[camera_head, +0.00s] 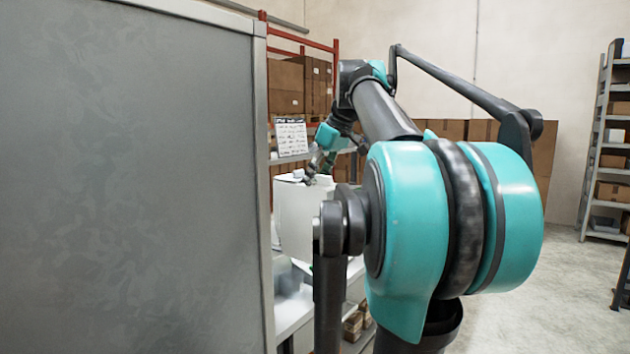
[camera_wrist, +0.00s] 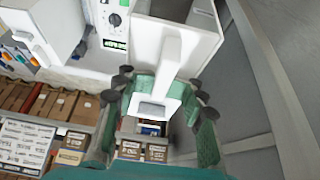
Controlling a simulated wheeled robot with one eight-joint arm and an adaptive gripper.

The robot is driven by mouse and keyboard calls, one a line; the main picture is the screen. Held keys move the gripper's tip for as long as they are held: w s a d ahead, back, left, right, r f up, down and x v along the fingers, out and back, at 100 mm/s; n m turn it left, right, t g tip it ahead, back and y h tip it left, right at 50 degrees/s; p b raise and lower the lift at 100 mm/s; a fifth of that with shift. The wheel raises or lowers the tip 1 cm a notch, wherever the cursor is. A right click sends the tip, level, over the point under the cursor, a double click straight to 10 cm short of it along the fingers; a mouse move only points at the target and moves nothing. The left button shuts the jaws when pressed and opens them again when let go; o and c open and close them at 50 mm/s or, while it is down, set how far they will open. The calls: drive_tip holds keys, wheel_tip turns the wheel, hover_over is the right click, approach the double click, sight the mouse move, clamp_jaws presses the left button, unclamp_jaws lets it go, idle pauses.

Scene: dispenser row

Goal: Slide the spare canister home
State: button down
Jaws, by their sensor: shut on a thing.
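The spare canister appears to be the white, boxy one with a projecting handle (camera_wrist: 165,75) in the wrist view. Its body (camera_wrist: 207,40) runs up to the top edge of that view. My gripper (camera_wrist: 160,92) has its green fingers on either side of the handle and is shut on it. In the head view my gripper (camera_head: 318,170) is small and far off, at the top of a white box (camera_head: 296,215) that looks like the same canister. A white dispenser panel (camera_wrist: 97,42) with a dark knob and green display is left of the canister. Whether the canister touches its seat is hidden.
A large grey panel (camera_head: 130,180) fills the head view's left side; a grey surface (camera_wrist: 265,80) lies close right of the canister in the wrist view. Another white unit (camera_wrist: 50,25) stands left. Small boxes (camera_wrist: 75,145) lie below. Open floor (camera_head: 560,290) is at right.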

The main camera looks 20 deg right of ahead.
sight(295, 177)
drive_tip(key=shift+w+a+f, duration=0.1)
drive_tip(key=shift+w+a, duration=0.6)
drive_tip(key=shift+w, duration=0.25)
drive_tip(key=shift+w+a+r, duration=0.1)
drive_tip(key=shift+w+a, duration=0.55)
drive_tip(key=shift+w, duration=0.25)
drive_tip(key=shift+w+a+f, duration=0.1)
drive_tip(key=shift+w+a, duration=0.6)
drive_tip(key=shift+w, duration=0.25)
drive_tip(key=w+a, duration=0.4)
drive_tip(key=w, duration=0.2)
drive_tip(key=shift+w+a+f, duration=0.2)
drive_tip(key=shift+a, duration=0.2)
drive_tip(key=shift+w+f, duration=0.1)
drive_tip(key=shift+w+a+f, duration=0.4)
drive_tip(key=shift+w+f, duration=0.15)
drive_tip(key=shift+f, duration=0.25)
